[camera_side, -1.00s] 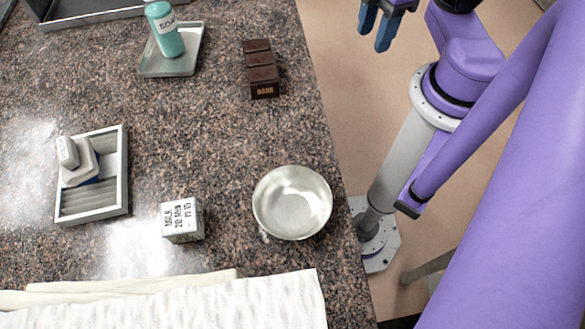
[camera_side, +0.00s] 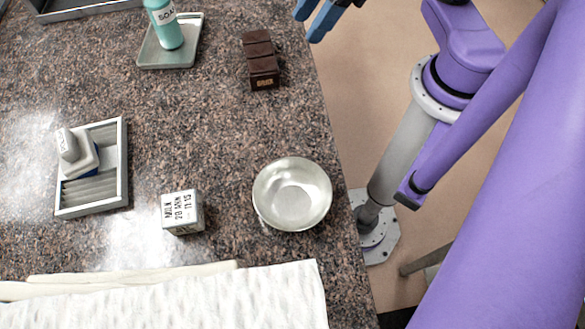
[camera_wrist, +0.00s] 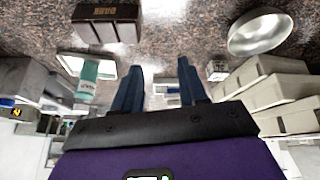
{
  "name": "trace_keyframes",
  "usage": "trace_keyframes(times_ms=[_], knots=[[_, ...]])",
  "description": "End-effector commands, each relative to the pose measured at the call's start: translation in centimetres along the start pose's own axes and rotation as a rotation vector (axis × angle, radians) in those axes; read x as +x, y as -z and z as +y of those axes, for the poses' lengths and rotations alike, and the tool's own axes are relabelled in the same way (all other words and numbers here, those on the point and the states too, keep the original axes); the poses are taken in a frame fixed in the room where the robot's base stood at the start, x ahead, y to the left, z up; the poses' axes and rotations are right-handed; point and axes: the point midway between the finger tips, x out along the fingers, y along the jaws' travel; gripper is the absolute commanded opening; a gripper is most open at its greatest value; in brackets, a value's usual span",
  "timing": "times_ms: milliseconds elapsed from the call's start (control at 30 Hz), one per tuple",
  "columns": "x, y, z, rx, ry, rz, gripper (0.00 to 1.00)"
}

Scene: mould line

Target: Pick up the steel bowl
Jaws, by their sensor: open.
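The steel bowl (camera_side: 292,193) stands upright and looks empty on the speckled counter, near its right edge. It also shows at the upper right of the wrist view (camera_wrist: 260,31). My gripper (camera_side: 322,14) is at the top of the side view, beyond the counter's right edge and well apart from the bowl. In the wrist view its two blue fingers (camera_wrist: 160,66) are spread with nothing between them.
A milk-labelled block (camera_side: 182,212) stands left of the bowl. A dark brown bar (camera_side: 260,60) lies farther back, beside a tray (camera_side: 190,58) with a teal bottle (camera_side: 164,24). A framed tray (camera_side: 122,165) is at left, white cloth (camera_side: 170,300) at front.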

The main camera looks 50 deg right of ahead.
Motion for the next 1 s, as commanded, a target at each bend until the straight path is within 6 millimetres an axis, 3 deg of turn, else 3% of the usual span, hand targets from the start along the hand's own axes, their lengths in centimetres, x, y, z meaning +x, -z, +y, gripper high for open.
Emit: trace_keyframes(times_ms=[300, 533, 700, 1000], knots=[[2.8, 6.2, -3.2, -0.029, 0.144, 0.353, 0.42], [2.6, 8.6, -7.8, -0.045, 0.382, 0.551, 0.42], [2.1, 8.6, -11.1, -0.037, 0.584, 0.634, 0.42], [8.7, 5.2, -11.6, -0.037, 0.573, 0.631, 0.42]])
